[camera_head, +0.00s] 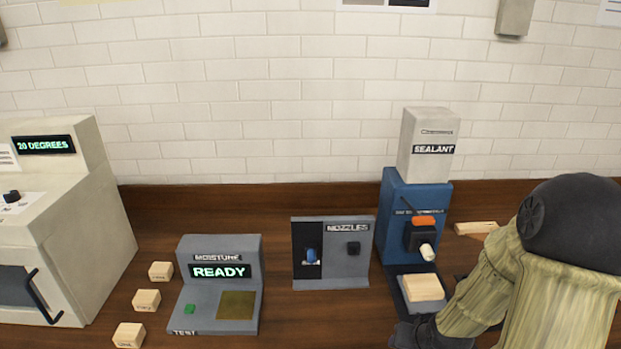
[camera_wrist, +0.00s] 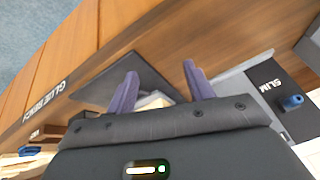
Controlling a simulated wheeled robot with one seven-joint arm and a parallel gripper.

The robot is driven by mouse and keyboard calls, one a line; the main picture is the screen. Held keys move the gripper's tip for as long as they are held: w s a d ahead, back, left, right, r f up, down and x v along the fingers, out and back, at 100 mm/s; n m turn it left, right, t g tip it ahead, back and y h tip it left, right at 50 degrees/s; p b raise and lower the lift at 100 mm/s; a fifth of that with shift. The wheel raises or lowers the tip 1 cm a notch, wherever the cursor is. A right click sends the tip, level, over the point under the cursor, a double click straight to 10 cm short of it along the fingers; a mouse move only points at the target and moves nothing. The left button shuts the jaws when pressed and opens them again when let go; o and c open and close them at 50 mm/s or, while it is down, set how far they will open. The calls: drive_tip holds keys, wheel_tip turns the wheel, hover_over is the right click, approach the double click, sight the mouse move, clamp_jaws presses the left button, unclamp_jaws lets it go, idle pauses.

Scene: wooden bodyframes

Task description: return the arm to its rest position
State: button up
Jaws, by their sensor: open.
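My arm (camera_head: 540,285) fills the right side of the head view, with its dark lower end at the bottom edge; the fingers cannot be made out there. In the wrist view my gripper (camera_wrist: 160,82) is open, its two purple fingers spread apart. A pale wooden piece (camera_wrist: 153,101) shows between and below the fingers, partly hidden by the gripper body; it is not clamped. A dark mat (camera_wrist: 112,78) lies beneath on the brown bench.
A pale block (camera_head: 423,288) sits on the blue sealant dispenser's (camera_head: 398,215) base, close to my arm. Another wooden piece (camera_head: 476,228) lies behind. The nozzle rack (camera_head: 333,268), moisture tester reading READY (camera_head: 245,253), three blocks (camera_head: 146,300) and oven (camera_head: 95,215) stand left.

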drive_tip(key=s+a+r+n+g, duration=0.2)
drive_tip(key=s+a+r, duration=0.4)
drive_tip(key=r, duration=0.3)
drive_tip(key=shift+s+a+n+g+h, duration=0.35)
drive_tip(key=shift+s+n, duration=0.25)
drive_tip(key=shift+s, duration=0.25)
drive_tip(key=shift+w, duration=0.1)
idle(0.3)
